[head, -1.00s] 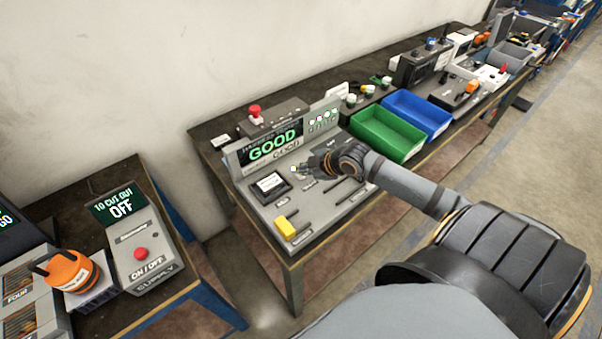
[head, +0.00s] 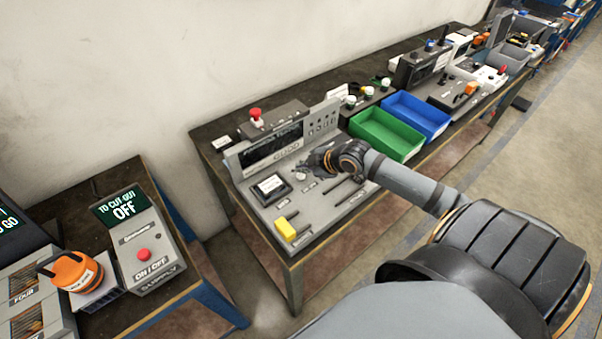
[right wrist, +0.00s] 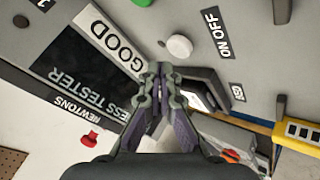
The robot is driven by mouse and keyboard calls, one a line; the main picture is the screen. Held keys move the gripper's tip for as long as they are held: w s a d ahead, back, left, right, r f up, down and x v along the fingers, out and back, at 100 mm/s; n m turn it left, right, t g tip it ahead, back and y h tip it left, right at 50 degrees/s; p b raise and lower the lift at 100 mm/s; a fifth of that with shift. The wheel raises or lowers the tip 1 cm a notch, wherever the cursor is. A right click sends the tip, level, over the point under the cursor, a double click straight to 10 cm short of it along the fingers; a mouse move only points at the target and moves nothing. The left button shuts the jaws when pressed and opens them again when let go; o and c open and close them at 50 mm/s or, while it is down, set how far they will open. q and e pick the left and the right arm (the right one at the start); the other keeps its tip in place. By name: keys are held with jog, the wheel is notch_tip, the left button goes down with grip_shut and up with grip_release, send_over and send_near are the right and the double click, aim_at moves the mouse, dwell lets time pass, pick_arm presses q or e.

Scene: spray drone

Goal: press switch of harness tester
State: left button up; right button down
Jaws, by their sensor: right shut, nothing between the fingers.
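The harness tester (head: 328,208) is a grey sloped console on the bench, with a dark, unlit display (head: 272,144) and a row of dark lamps above its panel. Its switch, a round white knob (head: 301,177), also shows in the right wrist view (right wrist: 179,47) beside an "ON OFF" label. My right gripper (head: 318,161) is over the panel, just up and right of the knob. In the right wrist view its shut, empty fingertips (right wrist: 160,70) appear apart from the knob. My left gripper is not in view.
A yellow block (head: 285,229) sits at the console's front. Green (head: 388,134) and blue bins (head: 417,114) stand to the right. A red-button box (head: 274,119) stands behind. A supply box (head: 140,240) with a red button is on the left bench.

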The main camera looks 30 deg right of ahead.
aim_at(303, 176)
notch_tip(303, 176, up, 5)
jog(key=p, duration=0.4)
jog(key=shift+r, duration=0.15)
